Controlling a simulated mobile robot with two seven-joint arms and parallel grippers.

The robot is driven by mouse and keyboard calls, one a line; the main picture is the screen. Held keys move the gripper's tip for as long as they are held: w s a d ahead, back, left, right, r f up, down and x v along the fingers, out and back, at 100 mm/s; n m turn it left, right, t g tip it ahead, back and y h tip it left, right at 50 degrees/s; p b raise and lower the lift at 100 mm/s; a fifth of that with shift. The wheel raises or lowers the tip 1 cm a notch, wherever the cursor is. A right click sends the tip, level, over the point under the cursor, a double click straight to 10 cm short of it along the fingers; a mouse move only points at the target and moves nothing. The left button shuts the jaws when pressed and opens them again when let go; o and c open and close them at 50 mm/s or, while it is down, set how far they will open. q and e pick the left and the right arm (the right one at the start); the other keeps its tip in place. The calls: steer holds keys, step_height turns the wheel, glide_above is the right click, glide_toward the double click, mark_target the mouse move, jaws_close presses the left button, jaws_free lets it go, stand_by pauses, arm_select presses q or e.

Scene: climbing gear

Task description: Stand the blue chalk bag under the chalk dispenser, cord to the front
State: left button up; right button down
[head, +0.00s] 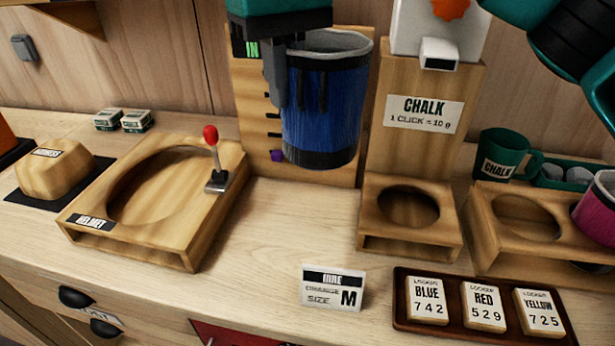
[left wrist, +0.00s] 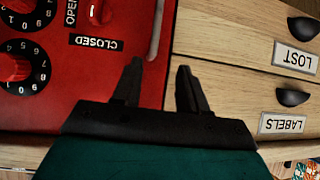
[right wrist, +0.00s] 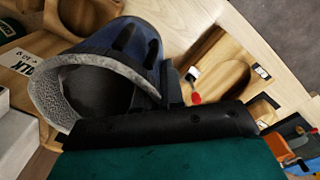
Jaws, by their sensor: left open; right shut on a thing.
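The blue chalk bag (head: 325,110), with a grey fleece rim and black base, hangs upright above the counter, left of the dispenser. My right gripper (head: 278,85) is shut on its left side; the right wrist view shows the open mouth of the bag (right wrist: 95,85). I cannot make out the cord. The chalk dispenser (head: 440,50) is a white box with a nozzle on a wooden post labelled CHALK. Below it is a wooden stand (head: 375,240) with a round hole, empty. My left gripper (left wrist: 157,90) is open and empty before a red panel.
A wooden helmet stand (head: 190,258) with a red-knobbed lever (head: 211,135) stands left. Right are a green chalk mug (head: 497,155), a second holed stand (head: 480,225) and a pink-sided bag (head: 597,208).

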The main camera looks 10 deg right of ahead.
steer(key=shift+w+a+r, duration=0.1)
steer(key=shift+w+a, duration=0.05)
steer(key=shift+a, duration=0.05)
step_height(320, 180, down, 20)
steer(key=shift+r, duration=0.25)
steer(key=shift+f, duration=0.1)
steer(key=shift+f+b, duration=0.15)
steer(key=shift+b, duration=0.15)
steer(key=c, duration=1.2)
jaws_free()
steer(key=shift+c, duration=0.2)
steer(key=shift+r, duration=0.2)
